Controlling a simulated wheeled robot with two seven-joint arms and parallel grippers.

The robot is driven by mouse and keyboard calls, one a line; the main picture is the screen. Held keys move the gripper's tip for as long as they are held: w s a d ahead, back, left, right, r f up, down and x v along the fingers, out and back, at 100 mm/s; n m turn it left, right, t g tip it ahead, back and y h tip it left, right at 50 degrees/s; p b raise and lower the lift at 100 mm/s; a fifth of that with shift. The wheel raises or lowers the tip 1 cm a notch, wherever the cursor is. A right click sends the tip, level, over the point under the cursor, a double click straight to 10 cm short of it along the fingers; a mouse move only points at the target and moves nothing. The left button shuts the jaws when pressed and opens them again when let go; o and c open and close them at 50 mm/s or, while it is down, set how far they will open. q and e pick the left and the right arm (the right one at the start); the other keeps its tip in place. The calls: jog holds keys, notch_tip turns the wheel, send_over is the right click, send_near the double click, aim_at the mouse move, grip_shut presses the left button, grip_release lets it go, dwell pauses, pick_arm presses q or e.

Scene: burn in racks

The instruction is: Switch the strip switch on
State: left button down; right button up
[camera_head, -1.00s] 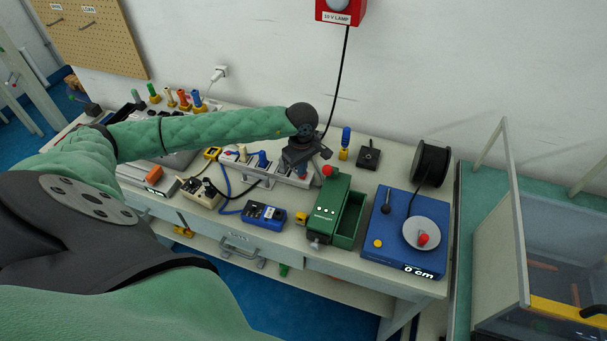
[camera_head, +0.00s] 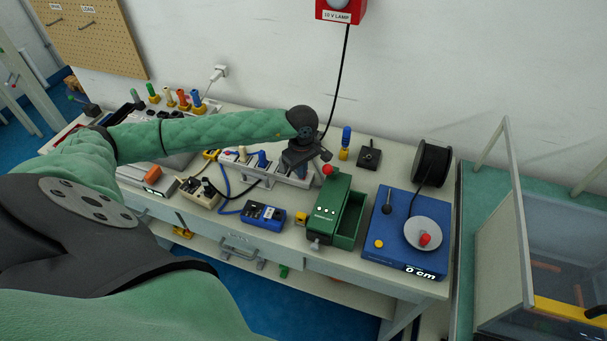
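A pale grey power strip (camera_head: 272,168) lies along the back of the bench, with several plugs in it, one of them blue (camera_head: 262,158). My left gripper (camera_head: 303,165) points down over the strip's right end, close to it or touching it. The gripper and wrist hide that end, and I cannot make out the strip's switch. The fingers are small and dark here, and I cannot tell whether they are open or shut. My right gripper is out of view.
A green box with a red knob (camera_head: 327,211) stands just right of the gripper. A blue cable-measuring unit (camera_head: 407,231) with a black spool (camera_head: 431,164) stands further right. A blue meter (camera_head: 263,216) lies in front. A red lamp box (camera_head: 340,10) hangs on the wall.

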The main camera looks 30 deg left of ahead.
pick_arm(q)
jog(key=shift+f, duration=0.15)
jog(key=shift+r+p, duration=0.3)
jog(key=shift+r, duration=3.2)
